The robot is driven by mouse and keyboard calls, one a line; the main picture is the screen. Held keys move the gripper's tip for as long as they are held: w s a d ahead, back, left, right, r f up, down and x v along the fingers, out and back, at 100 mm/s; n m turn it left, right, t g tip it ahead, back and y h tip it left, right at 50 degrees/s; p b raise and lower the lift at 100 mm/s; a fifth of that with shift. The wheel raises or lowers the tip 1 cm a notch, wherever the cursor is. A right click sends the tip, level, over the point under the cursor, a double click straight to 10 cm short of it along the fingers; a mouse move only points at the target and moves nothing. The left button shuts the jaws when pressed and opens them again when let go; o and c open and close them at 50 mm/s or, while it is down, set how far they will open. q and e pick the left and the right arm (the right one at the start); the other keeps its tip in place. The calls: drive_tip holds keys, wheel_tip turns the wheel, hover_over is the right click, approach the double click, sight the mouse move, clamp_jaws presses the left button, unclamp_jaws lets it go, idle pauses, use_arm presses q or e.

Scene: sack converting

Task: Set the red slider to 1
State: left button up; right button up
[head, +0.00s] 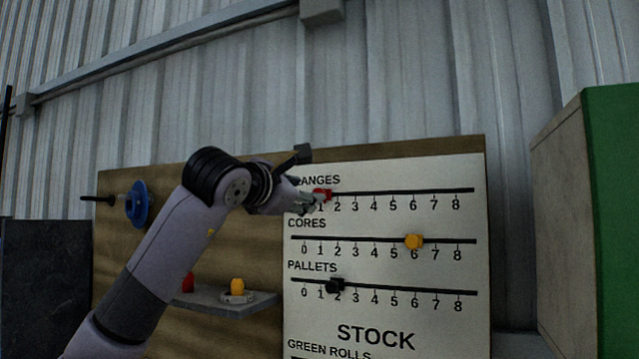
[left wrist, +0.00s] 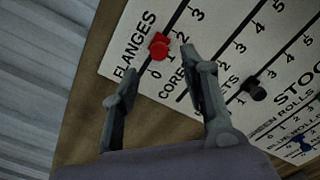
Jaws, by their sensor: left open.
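The red slider (head: 322,194) is on the top row, marked FLANGES, of the white board (head: 400,320). Its knob stands at about the 1 mark; it also shows in the left wrist view (left wrist: 159,46). My left gripper (head: 312,202) is at the left end of that row, close to the knob. In the left wrist view its fingers (left wrist: 150,76) are spread apart. The red knob appears just beyond the gap between the fingertips, nearer the right one; I cannot tell whether either touches it. The gripper hides the row's left end in the head view. My right gripper is not in view.
Below are a yellow slider (head: 413,241) near 6 on CORES and a black slider (head: 335,285) near 2 on PALLETS. A small shelf (head: 222,306) sits left of the board, below my arm. A green-sided cabinet (head: 612,220) stands at the right.

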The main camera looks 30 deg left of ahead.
use_arm(q)
drive_tip(key=w+p, duration=0.1)
drive_tip(key=w, duration=0.1)
drive_tip(key=w+p, duration=0.1)
drive_tip(key=w, duration=0.2)
drive_tip(key=w+p, duration=0.2)
drive_tip(key=w, duration=0.1)
drive_tip(key=shift+w+a, duration=0.15)
drive_tip(key=shift+a, duration=0.25)
drive_tip(key=shift+w+d, duration=0.1)
drive_tip(key=shift+c, duration=0.6)
drive_tip(key=c, duration=0.7)
clamp_jaws()
